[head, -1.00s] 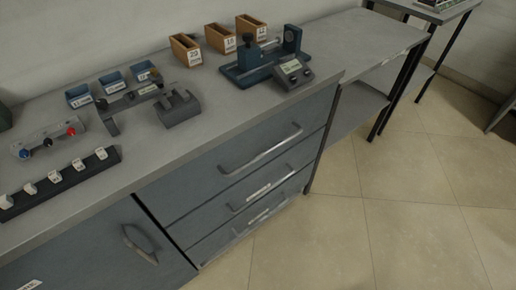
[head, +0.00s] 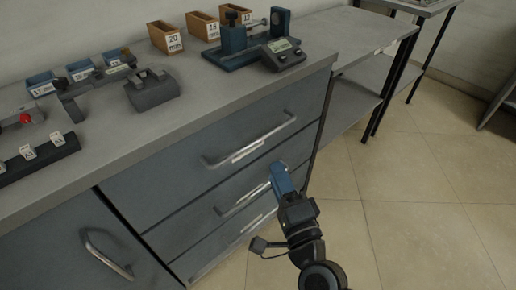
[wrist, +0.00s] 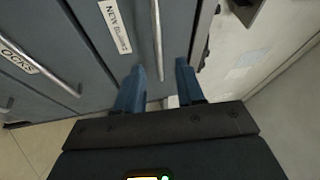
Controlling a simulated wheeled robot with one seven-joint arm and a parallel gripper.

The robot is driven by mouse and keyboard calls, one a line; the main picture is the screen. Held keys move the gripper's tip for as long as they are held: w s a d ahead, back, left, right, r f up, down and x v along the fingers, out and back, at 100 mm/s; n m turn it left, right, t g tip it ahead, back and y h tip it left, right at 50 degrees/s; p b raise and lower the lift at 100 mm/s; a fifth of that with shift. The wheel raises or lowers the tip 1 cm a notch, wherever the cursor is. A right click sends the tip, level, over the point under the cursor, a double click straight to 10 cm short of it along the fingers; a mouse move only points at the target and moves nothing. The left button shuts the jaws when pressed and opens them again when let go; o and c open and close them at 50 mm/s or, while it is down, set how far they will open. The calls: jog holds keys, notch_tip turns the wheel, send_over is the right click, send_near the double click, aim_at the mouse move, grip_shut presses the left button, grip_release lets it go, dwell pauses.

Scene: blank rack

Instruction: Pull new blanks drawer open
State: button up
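The new blanks drawer (head: 190,150) is the top one of three grey-blue drawers under the worktop, and its front looks shut. Its bar handle (head: 250,145) shows in the head view. In the wrist view the handle (wrist: 157,35) runs beside a white label (wrist: 115,24) reading "NEW" with smaller text. My gripper (head: 277,167) is in front of the drawers, below and right of the top handle. In the wrist view my gripper (wrist: 161,66) has its two blue fingers apart. The handle's near end appears between them; I cannot tell how deep it sits or whether they touch.
Two lower drawers have their own handles (head: 240,195); one label (wrist: 20,56) is partly cut off. A cupboard door (head: 75,245) is at left. A blue gauge device (head: 245,45) and open bins (head: 168,38) stand on the worktop (head: 190,85). The floor (head: 400,220) at right is clear.

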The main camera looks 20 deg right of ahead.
aim_at(258, 139)
jog(key=shift+m, duration=0.8)
jog(key=w, duration=0.3)
jog(key=w+r, duration=0.1)
jog(key=w, duration=0.7)
jog(key=shift+w+r, duration=0.1)
jog(key=shift+r, duration=0.1)
grip_shut()
